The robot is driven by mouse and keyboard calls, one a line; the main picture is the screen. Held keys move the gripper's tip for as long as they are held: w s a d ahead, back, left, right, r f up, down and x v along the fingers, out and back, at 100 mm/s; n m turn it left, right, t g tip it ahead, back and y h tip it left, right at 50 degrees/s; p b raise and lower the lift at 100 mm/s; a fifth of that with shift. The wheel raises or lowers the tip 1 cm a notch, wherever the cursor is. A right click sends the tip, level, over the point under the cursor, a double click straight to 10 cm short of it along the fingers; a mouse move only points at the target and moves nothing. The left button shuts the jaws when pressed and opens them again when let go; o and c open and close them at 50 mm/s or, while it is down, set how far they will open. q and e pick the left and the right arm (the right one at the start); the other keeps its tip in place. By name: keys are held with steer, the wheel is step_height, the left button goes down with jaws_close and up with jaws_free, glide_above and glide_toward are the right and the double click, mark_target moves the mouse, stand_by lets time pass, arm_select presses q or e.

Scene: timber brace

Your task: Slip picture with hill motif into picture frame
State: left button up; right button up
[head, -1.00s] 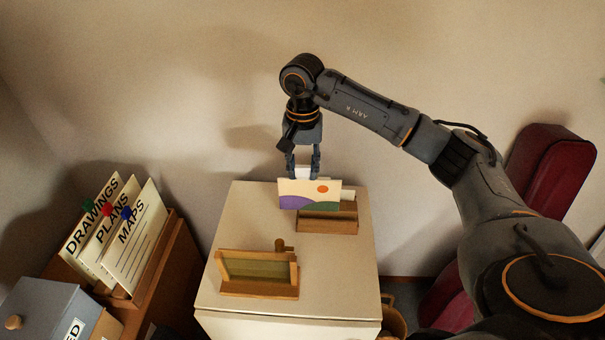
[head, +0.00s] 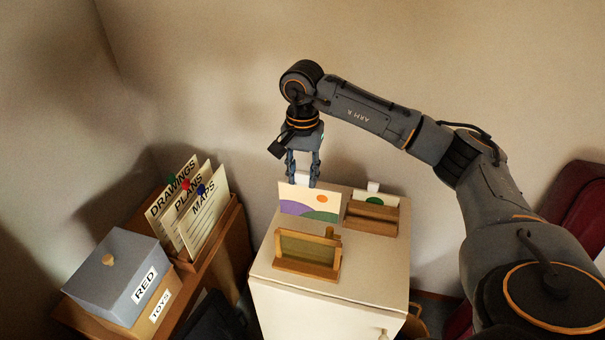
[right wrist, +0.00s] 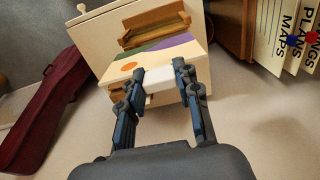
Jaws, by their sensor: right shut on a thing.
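The picture with the hill motif (head: 308,204) is a cream card with purple and green hills and an orange sun. My right gripper (head: 302,182) is shut on the white tab at its top edge and holds it upright in the air. The wooden picture frame (head: 307,253) stands on the white cabinet, just in front of and below the card in the head view. The right wrist view also shows the card (right wrist: 151,57), the gripper (right wrist: 162,74) and the frame (right wrist: 152,26) beyond. The card's lower edge is apart from the frame, as far as I can see. My left gripper is not in view.
A wooden rack (head: 372,218) on the cabinet (head: 385,262) holds another card with a green shape and white tab. To the left are labelled folders (head: 203,212) and a grey box marked RED (head: 118,272). A dark red case (head: 578,212) leans at right.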

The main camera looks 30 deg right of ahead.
mark_target(302, 196)
steer(key=shift+s+a+f+b, duration=0.1)
steer(key=shift+f+b, duration=0.4)
steer(key=shift+b, duration=0.1)
steer(key=shift+f+b, duration=0.3)
steer(key=shift+f, duration=0.05)
step_height(302, 196, down, 3)
steer(key=shift+r+b, duration=0.15)
steer(key=shift+b, duration=0.9)
steer(key=shift+f+b, duration=1.05)
steer(key=shift+f, duration=0.2)
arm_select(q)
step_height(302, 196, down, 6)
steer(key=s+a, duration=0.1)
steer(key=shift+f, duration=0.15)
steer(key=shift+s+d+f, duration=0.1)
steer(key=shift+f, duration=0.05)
arm_select(e)
steer(key=shift+f, duration=0.1)
arm_select(q)
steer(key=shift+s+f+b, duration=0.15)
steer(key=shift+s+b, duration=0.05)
steer(key=shift+b, duration=0.15)
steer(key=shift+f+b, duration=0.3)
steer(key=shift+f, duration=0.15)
arm_select(e)
steer(key=shift+f, duration=0.2)
